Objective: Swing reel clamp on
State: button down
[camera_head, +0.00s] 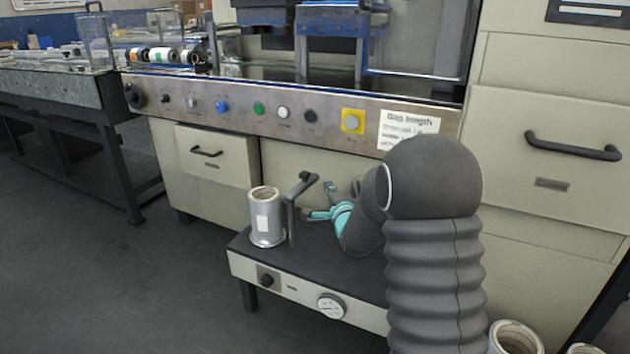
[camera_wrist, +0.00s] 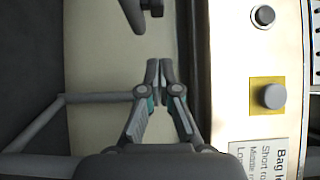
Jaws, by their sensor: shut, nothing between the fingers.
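The reel (camera_head: 266,228), a silver-grey cylinder with a pale rim and a white label, stands upright on the low stand. Beside it on the right is the reel clamp (camera_head: 291,212), a dark post with a short arm ending in a knob. The arm points right and away from the reel, so the reel's top is uncovered. My gripper (camera_head: 316,202), with teal fingers, is just right of the clamp, apart from the reel; any contact with the clamp is unclear. In the wrist view my gripper (camera_wrist: 159,68) is shut and empty.
Behind is the machine cabinet with a drawer (camera_head: 216,157) and a button panel (camera_head: 235,106). A dark bar (camera_wrist: 136,14) shows at the wrist view's top. Open floor lies left.

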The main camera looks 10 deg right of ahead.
aim_at(303, 182)
jog(key=w+a, duration=0.3)
jog(key=w, duration=0.3)
jog(key=shift+a, duration=0.15)
jog(key=shift+w+a+y, duration=0.1)
jog(key=shift+w+y, duration=0.05)
jog(key=shift+y, duration=0.15)
